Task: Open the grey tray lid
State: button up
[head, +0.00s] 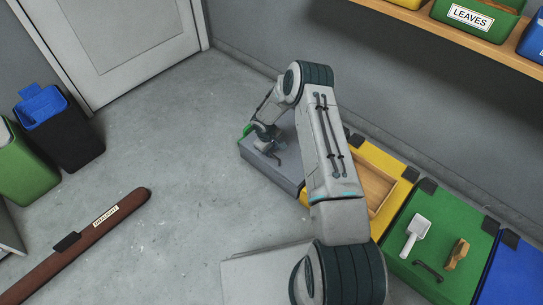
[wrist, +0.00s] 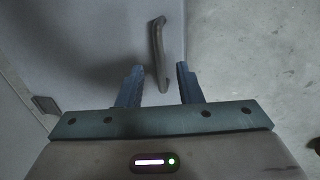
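The grey tray (head: 277,175) stands on the floor near the wall, partly hidden behind my arm in the head view. Its flat grey lid (head: 288,150) lies closed on top. In the wrist view the lid (wrist: 95,50) fills the left and middle, with a curved metal bar handle (wrist: 157,48) on it. My gripper (wrist: 160,78) is open over the lid. The near end of the handle shows between the two fingertips; I cannot tell whether they touch it. In the head view my gripper (head: 267,146) is small and partly hidden by the wrist.
A yellow tray (head: 390,165), a green lid (head: 425,265) with a scoop (head: 415,235) and brush (head: 457,254), and a blue lid (head: 520,275) continue the row rightward. A shelf (head: 450,38) overhangs the back wall.

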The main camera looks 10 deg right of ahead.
aim_at(272, 156)
jog(key=shift+w+d+f+b, duration=0.15)
jog(key=shift+f+b, duration=0.1)
jog(key=shift+f, duration=0.65)
jog(key=shift+w+d+f+b, duration=0.15)
jog(key=shift+f+b, duration=0.1)
jog(key=shift+f, duration=0.65)
jog(key=shift+s, duration=0.1)
